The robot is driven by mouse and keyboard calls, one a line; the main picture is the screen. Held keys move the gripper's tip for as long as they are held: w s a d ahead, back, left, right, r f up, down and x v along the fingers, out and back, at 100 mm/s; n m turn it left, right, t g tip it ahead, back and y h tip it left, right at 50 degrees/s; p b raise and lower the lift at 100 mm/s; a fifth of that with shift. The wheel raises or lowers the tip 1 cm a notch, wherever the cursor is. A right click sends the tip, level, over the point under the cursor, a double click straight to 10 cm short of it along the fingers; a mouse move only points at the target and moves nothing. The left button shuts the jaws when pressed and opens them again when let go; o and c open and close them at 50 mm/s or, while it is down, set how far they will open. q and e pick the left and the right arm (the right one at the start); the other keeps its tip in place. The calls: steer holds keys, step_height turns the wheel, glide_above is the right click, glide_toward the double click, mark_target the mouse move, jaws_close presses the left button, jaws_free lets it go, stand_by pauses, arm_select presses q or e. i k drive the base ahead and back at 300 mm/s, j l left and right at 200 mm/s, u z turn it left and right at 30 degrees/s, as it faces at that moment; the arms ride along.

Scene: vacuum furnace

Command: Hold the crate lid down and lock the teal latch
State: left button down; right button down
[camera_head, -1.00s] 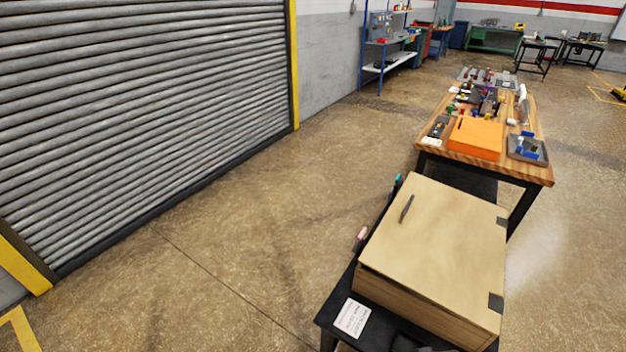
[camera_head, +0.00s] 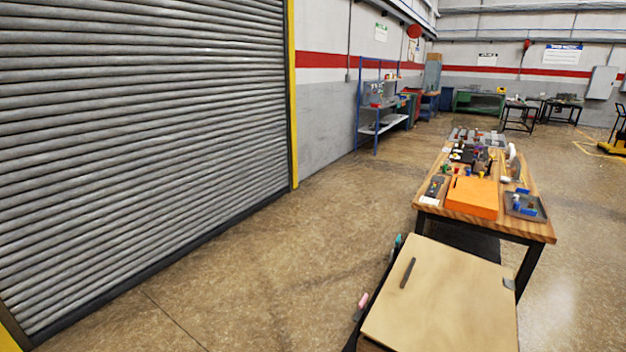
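A light wooden crate with a flat lid (camera_head: 445,300) stands at the bottom right, on a black table mostly hidden beneath it. The lid looks closed. A dark handle (camera_head: 408,272) lies on the lid near its left edge, and a grey hinge-like plate (camera_head: 509,284) sits at its right edge. A small teal part (camera_head: 397,241) shows beside the crate's far left corner; I cannot tell whether it is the latch or how it is set. A pink part (camera_head: 363,299) shows at the left side. Neither of my grippers is in view.
A wooden-topped workbench (camera_head: 457,210) with an orange box (camera_head: 472,196), a grey tray (camera_head: 525,206) and several small items stands just beyond the crate. A grey roller shutter (camera_head: 140,150) fills the left. The floor (camera_head: 270,270) between is clear.

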mark_target(398, 241)
steer(key=i+j, duration=0.1)
steer(key=j, duration=0.2)
steer(key=j+u, duration=0.15)
steer(key=j, duration=0.2)
steer(key=i+j+u, duration=0.1)
steer(key=i+j, duration=1.2)
steer(key=i+z, duration=0.45)
steer(key=i+j+z, duration=0.15)
steer(key=i+z, duration=0.35)
steer(key=i+j+z, duration=0.25)
steer(key=z, duration=0.2)
steer(key=i+j+z, duration=0.1)
steer(key=i+z, duration=0.2)
steer(key=z, duration=0.15)
steer(key=i+j+z, duration=0.2)
steer(key=z, duration=0.25)
steer(key=i+j+z, duration=0.25)
steer(key=z, duration=0.25)
steer(key=i+j+z, duration=0.15)
steer(key=j+z, duration=0.75)
steer(key=i+j+z, duration=0.1)
steer(key=j+z, duration=0.6)
steer(key=j, duration=0.15)
